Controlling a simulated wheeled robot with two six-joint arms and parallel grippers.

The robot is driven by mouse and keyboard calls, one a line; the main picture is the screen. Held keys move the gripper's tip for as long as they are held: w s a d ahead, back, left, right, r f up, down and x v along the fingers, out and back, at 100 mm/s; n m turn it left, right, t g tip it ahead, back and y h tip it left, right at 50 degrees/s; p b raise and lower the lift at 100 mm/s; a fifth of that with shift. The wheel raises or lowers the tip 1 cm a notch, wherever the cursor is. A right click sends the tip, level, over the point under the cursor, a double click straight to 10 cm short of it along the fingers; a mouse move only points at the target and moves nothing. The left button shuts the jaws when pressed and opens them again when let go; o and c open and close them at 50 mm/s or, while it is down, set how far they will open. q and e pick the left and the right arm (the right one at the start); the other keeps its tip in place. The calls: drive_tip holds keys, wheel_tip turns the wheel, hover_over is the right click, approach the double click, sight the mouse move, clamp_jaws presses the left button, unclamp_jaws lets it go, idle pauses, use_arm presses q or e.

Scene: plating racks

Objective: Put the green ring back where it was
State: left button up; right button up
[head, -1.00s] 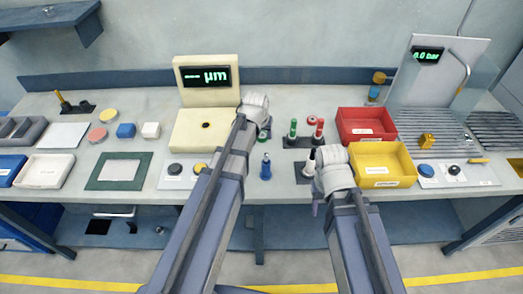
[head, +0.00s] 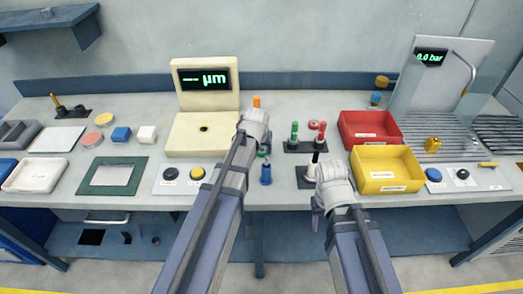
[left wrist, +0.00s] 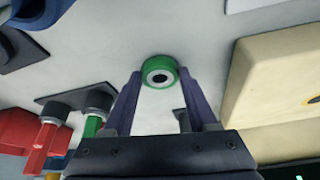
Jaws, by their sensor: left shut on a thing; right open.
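In the left wrist view the green ring (left wrist: 160,66) sits between the fingertips of my left gripper (left wrist: 160,82), which is shut on it. Its dark centre faces the camera. In the head view my left gripper (head: 262,145) is above the bench, between the cream gauge and the peg stands; my wrist mostly hides the ring. A green peg (head: 294,131) and a red peg (head: 319,134) stand upright on a dark base to the right, with a black peg (head: 315,158) in front. My right gripper (head: 317,213) is open and empty near the bench's front edge.
A blue bottle-like piece (head: 266,172) stands just in front of my left gripper. An orange piece (head: 256,102) shows behind it. A red ring (head: 313,124) lies behind the pegs. Red (head: 347,133) and yellow (head: 359,177) bins stand to the right; the cream gauge (head: 180,138) stands left.

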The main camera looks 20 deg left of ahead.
use_arm(q)
drive_tip(key=shift+f, duration=0.15)
drive_tip(key=o, duration=1.2)
drive_tip(key=p+v, duration=1.1)
drive_tip(key=v, duration=0.1)
